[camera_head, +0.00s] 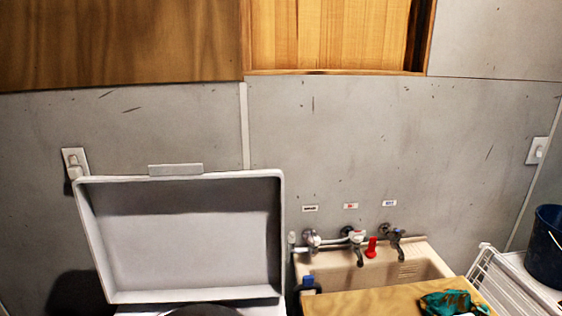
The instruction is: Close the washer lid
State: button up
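The washer lid (190,242) stands raised at the lower left, its pale inner face towards me and a grey tab (176,169) on its top edge. It leans close to the grey wall. Below it, a strip of the washer's top (140,309) shows with part of a dark round opening (203,311); the rest of the washer is cut off by the bottom edge. My gripper is not in view.
A utility sink (415,268) with taps (356,238) stands right of the lid. A board (370,300) across its front bears a teal cloth (450,303). A white wire rack (497,285) and dark blue bucket (548,247) are at right. Wooden cabinets (120,40) hang above.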

aim_at(173, 233)
jog(key=u, duration=0.95)
